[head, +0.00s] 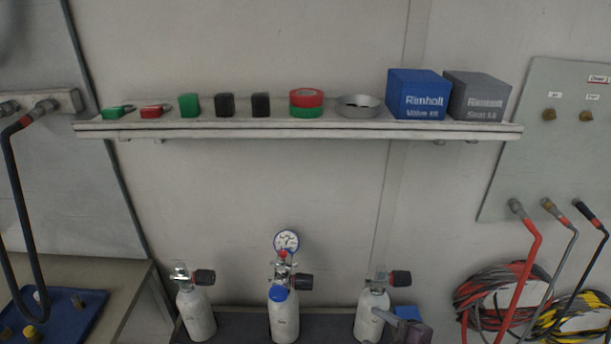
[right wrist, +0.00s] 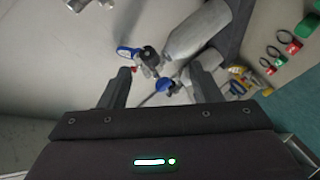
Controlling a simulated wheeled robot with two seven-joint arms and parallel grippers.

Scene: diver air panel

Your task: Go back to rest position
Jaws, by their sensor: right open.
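My right gripper (right wrist: 162,82) is open in the right wrist view, with its two dark fingers apart and nothing between the tips. A grey cylinder (right wrist: 198,32) and a valve with a blue part (right wrist: 165,86) show beyond the fingers. In the head view a grey finger and dark body, which look like my right gripper (head: 396,320), are at the bottom, by the right white cylinder (head: 369,312). I cannot tell whether they touch it. My left gripper is not in view.
The middle cylinder (head: 284,318) carries a gauge (head: 286,242); another cylinder (head: 196,312) stands left. Hoses (head: 525,262) hang at right. A blue tray (head: 72,305) lies at left.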

